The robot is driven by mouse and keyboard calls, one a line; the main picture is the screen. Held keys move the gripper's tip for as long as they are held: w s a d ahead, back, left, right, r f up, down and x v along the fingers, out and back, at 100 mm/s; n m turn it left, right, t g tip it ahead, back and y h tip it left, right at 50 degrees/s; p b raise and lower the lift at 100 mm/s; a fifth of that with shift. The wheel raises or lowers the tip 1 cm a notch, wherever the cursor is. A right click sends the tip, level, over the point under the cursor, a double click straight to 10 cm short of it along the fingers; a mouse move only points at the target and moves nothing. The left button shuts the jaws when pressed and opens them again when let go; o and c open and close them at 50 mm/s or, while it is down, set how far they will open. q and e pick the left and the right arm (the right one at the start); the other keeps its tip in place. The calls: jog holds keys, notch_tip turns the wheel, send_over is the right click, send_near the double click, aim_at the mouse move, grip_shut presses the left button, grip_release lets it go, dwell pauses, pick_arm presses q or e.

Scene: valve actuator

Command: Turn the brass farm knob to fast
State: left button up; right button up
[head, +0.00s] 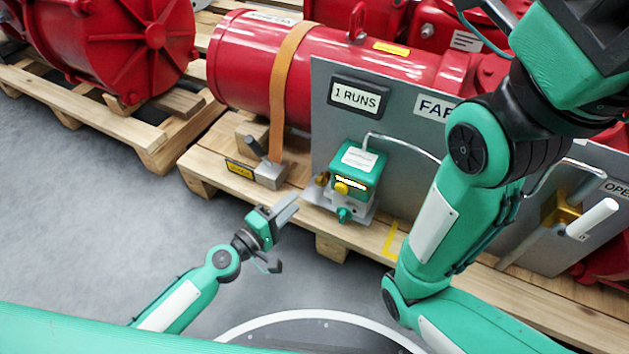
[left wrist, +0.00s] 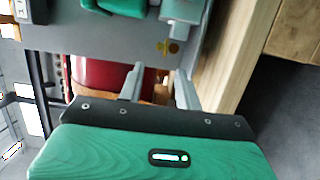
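A green box (head: 357,172) with a white label and a yellow knob (head: 341,188) on its front stands on the pallet, before the grey panel. A small brass knob (head: 320,179) sits low on its left side. In the left wrist view a brass round piece (left wrist: 168,47) shows above the fingertips, near part of the green box (left wrist: 122,6). My left gripper (head: 291,207) is left of the box and apart from it. Its two fingers (left wrist: 159,82) are spread with nothing between them. My right arm covers part of the panel; its gripper is not visible. Any speed marking is too small to read.
The grey panel (head: 330,135) carries a "1 RUNS" plate (head: 356,96) and a partly hidden plate (head: 433,107). A thin pipe runs from the box toward my right arm. A red cylinder (head: 240,65) is strapped behind. A white-handled lever (head: 592,217) stands at right. The floor at left is clear.

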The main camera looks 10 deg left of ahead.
aim_at(317, 182)
pick_arm(q)
jog(key=x, duration=0.9)
jog(key=shift+p, duration=0.4)
grip_shut()
jog(key=shift+d+r+n+t+y+p, duration=0.25)
jog(key=shift+n+t+y+p, duration=0.2)
jog(key=shift+y+p, duration=0.4)
jog(key=shift+n+p, duration=0.25)
jog(key=shift+p, duration=0.1)
jog(key=shift+f+y, duration=0.1)
jog(key=shift+y, duration=0.15)
